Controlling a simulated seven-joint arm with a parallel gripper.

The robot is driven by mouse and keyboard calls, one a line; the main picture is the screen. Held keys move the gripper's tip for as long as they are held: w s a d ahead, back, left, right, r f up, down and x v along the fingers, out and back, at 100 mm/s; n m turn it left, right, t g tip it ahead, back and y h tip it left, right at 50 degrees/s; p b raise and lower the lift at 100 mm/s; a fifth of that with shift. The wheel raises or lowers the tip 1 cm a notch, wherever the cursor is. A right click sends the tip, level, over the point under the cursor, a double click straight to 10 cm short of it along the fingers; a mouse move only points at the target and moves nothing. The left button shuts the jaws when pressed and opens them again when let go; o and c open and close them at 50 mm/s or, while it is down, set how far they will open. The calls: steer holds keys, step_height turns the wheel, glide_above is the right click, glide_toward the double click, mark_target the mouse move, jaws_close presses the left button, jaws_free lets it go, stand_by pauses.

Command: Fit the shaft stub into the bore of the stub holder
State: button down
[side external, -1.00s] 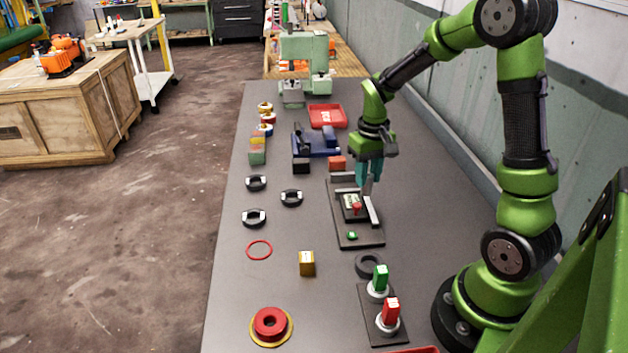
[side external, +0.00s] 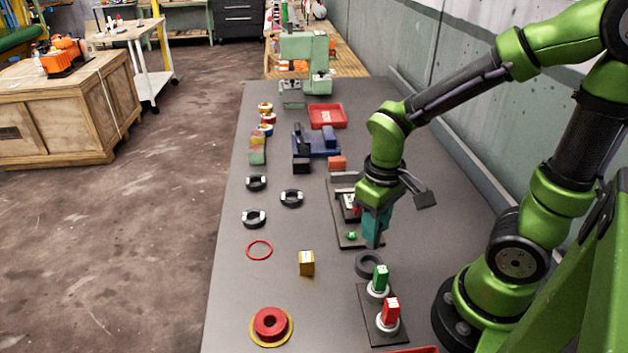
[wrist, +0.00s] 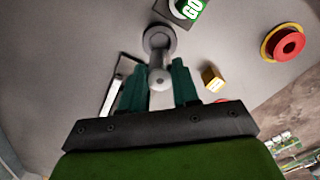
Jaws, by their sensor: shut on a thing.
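My gripper (side external: 374,238) points down over the near right part of the table. In the wrist view its two teal fingers (wrist: 159,92) stand on either side of a pale grey metal shaft stub (wrist: 160,77) and are shut on it. The stub's round end shows between the fingertips. A dark round piece with a hole (side external: 368,263), which looks like the stub holder, sits on the table just below the fingertips. It also shows in the wrist view (wrist: 160,38), partly behind the stub. The stub appears to be above it; I cannot tell whether they touch.
A plate with a green block (side external: 380,278) and a red block (side external: 390,312) stands close in front of the round piece. A dark fixture plate (side external: 345,240) lies behind my gripper. A yellow block (side external: 307,263) and a red ring (side external: 259,250) lie left, with bare table between.

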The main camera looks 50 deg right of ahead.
mark_target(372, 247)
steer(key=shift+f, duration=3.2)
steer(key=shift+f, duration=0.1)
steer(key=c, duration=0.8)
jaws_free()
step_height(372, 247, up, 12)
steer(key=shift+f, duration=0.1)
steer(key=r+m+t, duration=0.1)
steer(key=r+t, duration=0.1)
steer(key=r, duration=0.1)
steer(key=a+r+m+t+y, duration=0.1)
steer(key=r+t, duration=0.1)
steer(key=r, duration=0.1)
steer(key=a+r+m+t+y, duration=0.1)
steer(key=r+t, duration=0.2)
steer(key=shift+w+a, duration=0.1)
steer(key=shift+w, duration=0.25)
